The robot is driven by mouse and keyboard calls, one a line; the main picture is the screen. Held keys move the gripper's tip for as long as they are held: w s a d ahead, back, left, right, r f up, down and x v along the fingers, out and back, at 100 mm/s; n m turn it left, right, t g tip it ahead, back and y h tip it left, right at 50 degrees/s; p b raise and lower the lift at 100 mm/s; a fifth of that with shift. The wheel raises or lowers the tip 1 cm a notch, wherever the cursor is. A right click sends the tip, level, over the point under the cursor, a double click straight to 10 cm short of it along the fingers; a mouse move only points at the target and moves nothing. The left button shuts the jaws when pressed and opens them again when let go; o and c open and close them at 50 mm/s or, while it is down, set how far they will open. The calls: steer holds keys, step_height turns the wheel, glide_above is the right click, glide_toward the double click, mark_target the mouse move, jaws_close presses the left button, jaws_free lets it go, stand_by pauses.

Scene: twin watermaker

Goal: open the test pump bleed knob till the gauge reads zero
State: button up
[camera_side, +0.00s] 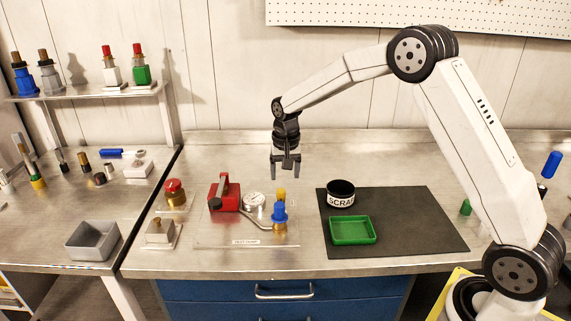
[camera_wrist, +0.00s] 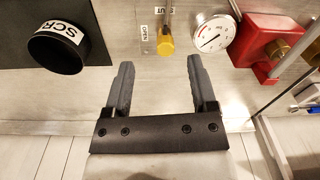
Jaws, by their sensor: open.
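The yellow bleed knob (camera_side: 281,192) is behind a blue fitting (camera_side: 279,212). In the wrist view the knob (camera_wrist: 165,45) has an OPEN label beside it. My gripper (camera_side: 286,176) is open and empty, above and apart from the knob.
A black SCRAP cup (camera_side: 341,192) and a green tray (camera_side: 352,230) are on the dark mat (camera_side: 430,222) to the right. A shelf (camera_side: 90,92) with several fittings is at far left.

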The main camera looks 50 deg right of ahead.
mark_target(281, 190)
steer(key=shift+m, duration=0.8)
steer(key=shift+w+d+f, duration=0.2)
steer(key=shift+w+d, duration=0.3)
steer(key=shift+w, duration=0.4)
steer(key=shift+w+d+f, duration=0.2)
steer(key=shift+w+d, duration=0.3)
steer(key=shift+w, duration=0.35)
steer(key=shift+f, duration=3.9)
steer(key=shift+c, duration=0.2)
jaws_close()
